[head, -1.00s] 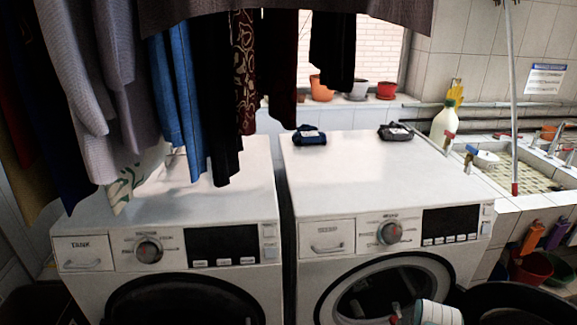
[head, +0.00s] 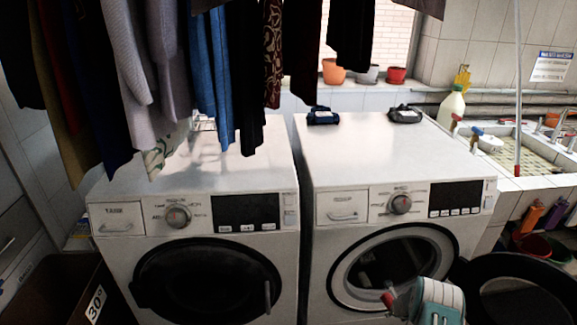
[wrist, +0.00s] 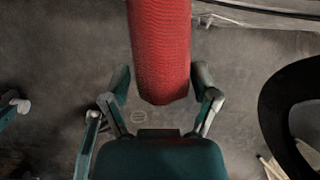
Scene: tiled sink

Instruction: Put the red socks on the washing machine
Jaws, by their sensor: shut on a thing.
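My gripper (wrist: 162,88) is shut on a red sock bundle (wrist: 160,45), a knitted roll held between the two fingers in the wrist view. In the head view my gripper (head: 402,302) is low in front of the right washing machine (head: 355,165), below its top. Only a small red end of the socks (head: 388,300) shows there. The right washing machine is white with a round door. A second white washing machine (head: 215,178) stands to its left. Two dark folded bundles, one navy (head: 322,116) and one dark grey (head: 405,114), lie at the back of the right machine's top.
Clothes (head: 205,70) hang over the left machine. A black basin (head: 515,270) is at the lower right, beside the tiled sink (head: 530,160). A brown box (head: 60,290) stands at the lower left. The front of the right machine's top is clear.

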